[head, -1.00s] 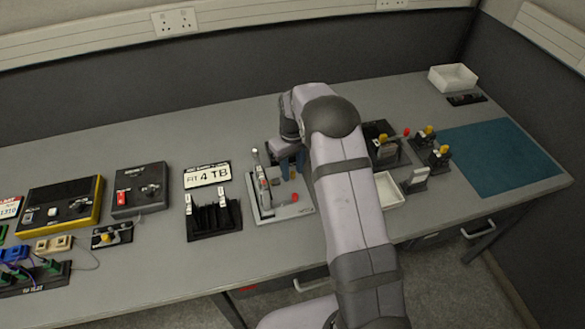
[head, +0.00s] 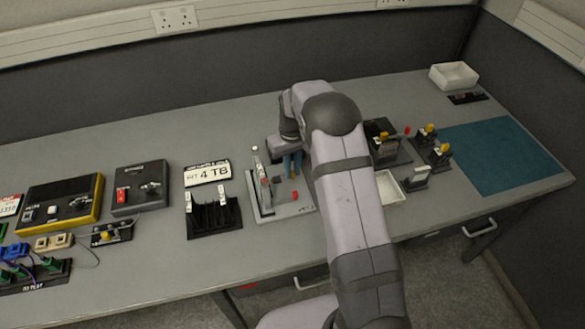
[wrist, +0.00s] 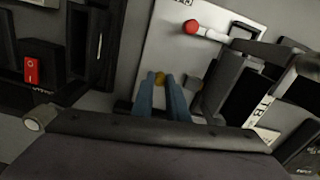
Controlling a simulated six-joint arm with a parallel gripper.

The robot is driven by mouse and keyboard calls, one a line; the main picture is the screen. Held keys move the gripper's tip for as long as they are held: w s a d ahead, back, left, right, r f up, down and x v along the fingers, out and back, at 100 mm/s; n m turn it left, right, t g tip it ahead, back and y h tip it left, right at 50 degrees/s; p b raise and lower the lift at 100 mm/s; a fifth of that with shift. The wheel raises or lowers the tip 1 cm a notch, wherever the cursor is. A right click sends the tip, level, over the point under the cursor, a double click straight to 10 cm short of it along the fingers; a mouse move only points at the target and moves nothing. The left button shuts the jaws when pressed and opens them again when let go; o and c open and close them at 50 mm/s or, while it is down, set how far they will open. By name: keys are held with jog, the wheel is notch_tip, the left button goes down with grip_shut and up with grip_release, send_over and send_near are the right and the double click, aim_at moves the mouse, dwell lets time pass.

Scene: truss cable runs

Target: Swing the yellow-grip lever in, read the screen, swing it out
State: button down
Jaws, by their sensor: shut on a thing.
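My gripper (wrist: 160,88) has blue fingers. In the wrist view they are shut on the small yellow grip of the yellow-grip lever (wrist: 159,78); the rest of that lever is mostly hidden. In the head view my gripper (head: 292,165) is over the back right part of a light grey base plate (head: 267,216), partly hidden by my arm. The plate also shows in the wrist view (wrist: 165,45). I cannot make out a screen with a clear reading in either view.
A red-tipped lever (wrist: 192,27) is close by on the plate. A card reading "FIT 4 TB" (head: 207,173) stands left, behind a black slotted rack (head: 214,218). A black box with a red switch (head: 139,187) is further left. Yellow-knobbed fixtures (head: 436,150) and a white tray (head: 390,187) are right.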

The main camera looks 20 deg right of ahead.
jog(key=c, duration=1.7)
grip_release()
jog(key=shift+r+b, duration=1)
jog(key=shift+r, duration=2.7)
jog(key=shift+s+a+r, duration=0.1)
jog(key=shift+s+r, duration=0.05)
jog(key=shift+s, duration=0.1)
jog(key=shift+m, duration=0.8)
jog(key=s, duration=0.9)
jog(key=s+a, duration=0.1)
jog(key=s, duration=0.9)
jog(key=s+a, duration=0.1)
jog(key=s, duration=0.9)
jog(key=shift+a+r, duration=0.15)
jog(key=shift+a, duration=0.05)
